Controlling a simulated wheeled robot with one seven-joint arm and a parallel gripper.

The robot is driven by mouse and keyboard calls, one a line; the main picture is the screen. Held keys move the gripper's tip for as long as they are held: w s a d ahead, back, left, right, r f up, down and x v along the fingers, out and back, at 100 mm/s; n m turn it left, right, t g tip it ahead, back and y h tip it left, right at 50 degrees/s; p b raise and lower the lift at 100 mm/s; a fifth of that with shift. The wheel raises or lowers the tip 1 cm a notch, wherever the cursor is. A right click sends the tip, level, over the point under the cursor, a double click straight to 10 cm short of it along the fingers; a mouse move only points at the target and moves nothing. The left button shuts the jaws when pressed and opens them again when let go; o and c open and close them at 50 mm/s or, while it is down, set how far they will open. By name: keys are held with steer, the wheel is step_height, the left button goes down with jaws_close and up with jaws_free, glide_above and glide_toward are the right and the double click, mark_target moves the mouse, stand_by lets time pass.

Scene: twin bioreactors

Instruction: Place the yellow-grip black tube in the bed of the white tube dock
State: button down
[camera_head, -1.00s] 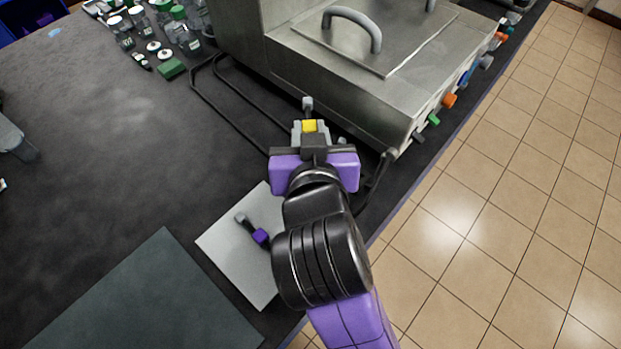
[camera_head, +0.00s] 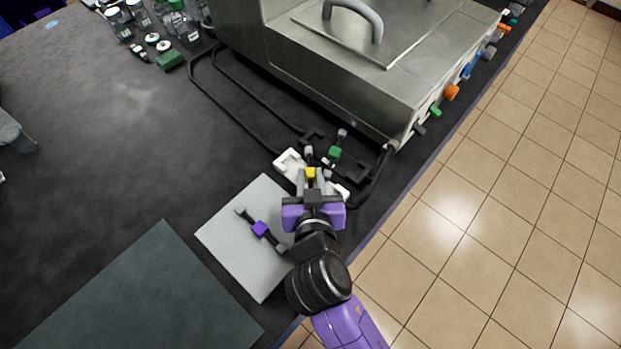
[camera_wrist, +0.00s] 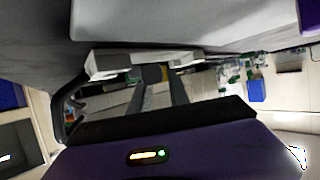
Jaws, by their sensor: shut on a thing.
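My gripper (camera_head: 311,180) is shut on the yellow grip (camera_head: 310,173) of the black tube. In the head view one grey tip of this tube shows just beyond the yellow grip; the rest is hidden by my gripper. The white tube dock (camera_head: 289,162) lies under or right by my gripper, with a white part showing on either side of it. Its bed is hidden, so I cannot tell whether the tube touches it. In the wrist view a white dock part (camera_wrist: 108,65) shows beyond my fingers (camera_wrist: 158,85).
A green-grip tube (camera_head: 334,153) sits in a black dock just beyond. A purple-grip tube (camera_head: 260,229) lies on a light grey mat (camera_head: 225,232) to the left. A steel bioreactor housing (camera_head: 340,75) with a black tube frame stands behind. The table edge is close on the right.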

steer(key=shift+f, duration=0.5)
steer(key=shift+f, duration=0.1)
steer(key=shift+f, duration=0.15)
steer(key=c, duration=1.5)
jaws_free()
steer(key=shift+r, duration=0.25)
steer(key=b+v, duration=0.1)
steer(key=v, duration=1.1)
